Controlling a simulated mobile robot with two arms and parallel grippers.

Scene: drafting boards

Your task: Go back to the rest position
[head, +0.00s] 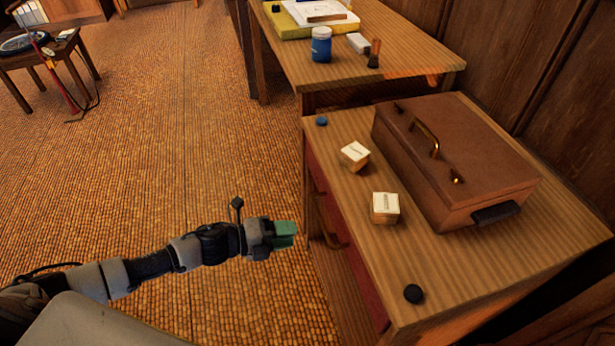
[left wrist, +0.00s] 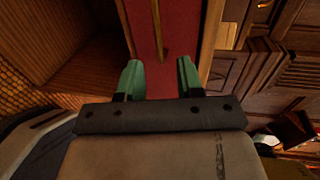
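My left gripper (head: 285,234) has green fingers and is held out over the floor, just left of the wooden cabinet (head: 470,280). In the left wrist view its two fingers (left wrist: 159,80) stand apart with nothing between them. Beyond them is a red drawer front (left wrist: 148,30) with a thin brass handle (left wrist: 157,25). The gripper looks apart from the handle. My right gripper shows in neither view.
On the cabinet top are a brown case (head: 455,165), two small boxes (head: 354,155) (head: 385,207) and two dark round knobs (head: 413,293) (head: 321,121). A desk (head: 400,50) with a blue jar (head: 321,45) stands behind.

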